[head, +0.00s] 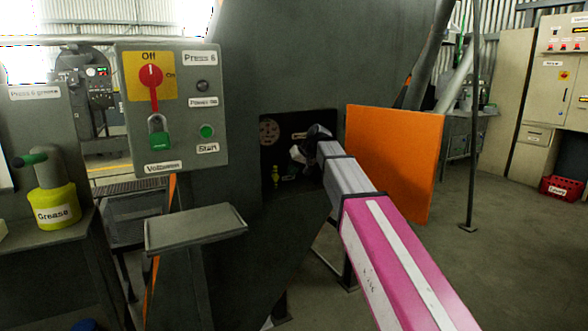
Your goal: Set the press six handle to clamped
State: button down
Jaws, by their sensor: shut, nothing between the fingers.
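The press six control box (172,108) stands at left centre, with a "Press 6" label, a red switch pointing to Off, a padlock and a green Start button. Right of it, a dark recess (272,195) opens in the grey press body, with an orange door (398,165) swung open beside it. My arm reaches into this recess from the lower right. My gripper (299,154) is shut and empty at the recess, small and partly hidden by my wrist. A small yellow-green part (276,177) shows below left of it. I cannot make out the clamp handle or its position.
A small grey shelf (195,228) juts out below the control box. A yellow grease container (55,206) stands on a bench at left. A thin dark post (474,130) stands right of the orange door. Floor is open at right, with a red crate (561,188) farther back.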

send_over(280, 193)
jog(key=w+d, duration=0.1)
jog(key=shift+d+f, duration=0.15)
jog(key=shift+f, duration=2.35)
jog(key=shift+f+m+g+y, duration=0.3)
jog(key=shift+g+y, duration=0.3)
jog(key=shift+y, duration=0.3)
jog(key=shift+s+a+f+g+y, duration=0.2)
jog(key=shift+g+y, duration=0.1)
jog(key=shift+y, duration=0.4)
jog(key=shift+s+a+f+m+g+y, duration=0.1)
jog(key=shift+a+m+g+y, duration=0.2)
jog(key=shift+y, duration=0.45)
jog(key=shift+s+a+f+m+g+y, duration=0.1)
jog(key=shift+m+g+y, duration=0.2)
jog(key=shift+m+y, duration=0.35)
